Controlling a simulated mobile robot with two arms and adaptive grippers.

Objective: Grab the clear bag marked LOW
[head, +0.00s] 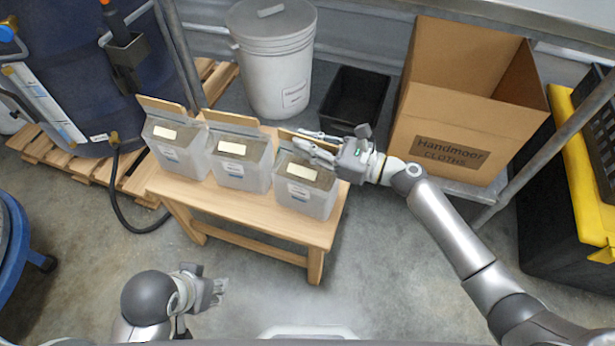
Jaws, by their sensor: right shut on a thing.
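Three clear bags with dark filling, cream labels and brown header strips stand in a row on a wooden bench (268,234): a left bag (180,158), a middle bag (240,172) and a right bag (308,198). The label print is too small to read, so I cannot tell which is marked LOW. My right gripper (318,148) reaches in from the right and is shut on the top of the right bag, at its header strip. The gripper partly hides that strip. My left gripper (214,288) is low in front of the bench, away from the bags; its fingers are unclear.
Behind the bench are a lidded white bucket (275,70), a black bin (354,100) and an open cardboard box (450,118) marked "Handmoor CLOTHS". A metal rail (540,155) slopes at the right. A blue drum (80,60) stands on a pallet (95,178) at the left.

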